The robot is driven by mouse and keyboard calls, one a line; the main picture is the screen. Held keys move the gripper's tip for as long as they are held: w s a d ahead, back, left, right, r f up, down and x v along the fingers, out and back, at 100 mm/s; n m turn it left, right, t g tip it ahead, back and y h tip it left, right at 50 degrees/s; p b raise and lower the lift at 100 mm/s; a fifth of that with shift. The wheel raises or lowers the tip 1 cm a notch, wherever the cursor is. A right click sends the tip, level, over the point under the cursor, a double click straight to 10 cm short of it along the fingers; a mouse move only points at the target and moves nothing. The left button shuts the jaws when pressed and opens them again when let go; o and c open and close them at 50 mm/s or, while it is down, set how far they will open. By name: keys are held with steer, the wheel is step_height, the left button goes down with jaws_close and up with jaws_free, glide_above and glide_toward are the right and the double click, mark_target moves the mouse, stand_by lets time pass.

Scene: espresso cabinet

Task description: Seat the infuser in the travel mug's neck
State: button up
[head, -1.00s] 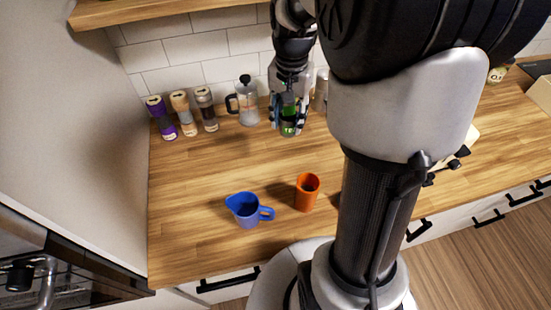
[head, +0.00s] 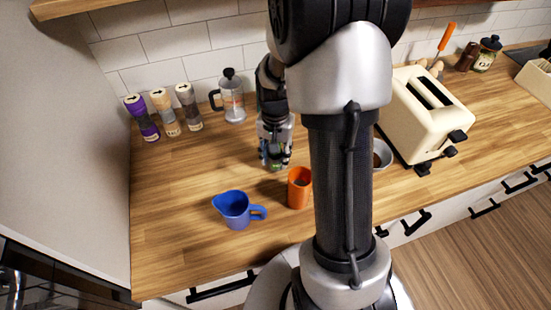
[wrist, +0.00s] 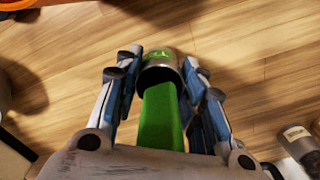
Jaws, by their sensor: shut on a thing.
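My gripper (head: 275,160) is shut on the infuser, a green strip with a grey metal cylinder at its end. In the wrist view the infuser (wrist: 160,115) lies between the blue-lined fingers, its cylinder pointing away from the palm. In the head view the gripper hides most of it, and it is above the worktop. The orange travel mug (head: 299,190) stands upright on the worktop, in front and slightly right of the gripper. The mug's orange rim (wrist: 20,82) shows at the upper left of the wrist view. The infuser is apart from the mug.
A blue jug (head: 235,212) stands left of the mug. Several mills (head: 165,115) and a glass press (head: 232,104) line the back wall. A cream toaster (head: 425,115) and a bowl (head: 383,156) stand right of my arm. The worktop's left middle is clear.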

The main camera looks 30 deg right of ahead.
steer(key=shift+f, duration=0.65)
steer(key=shift+f, duration=0.1)
steer(key=o, duration=1)
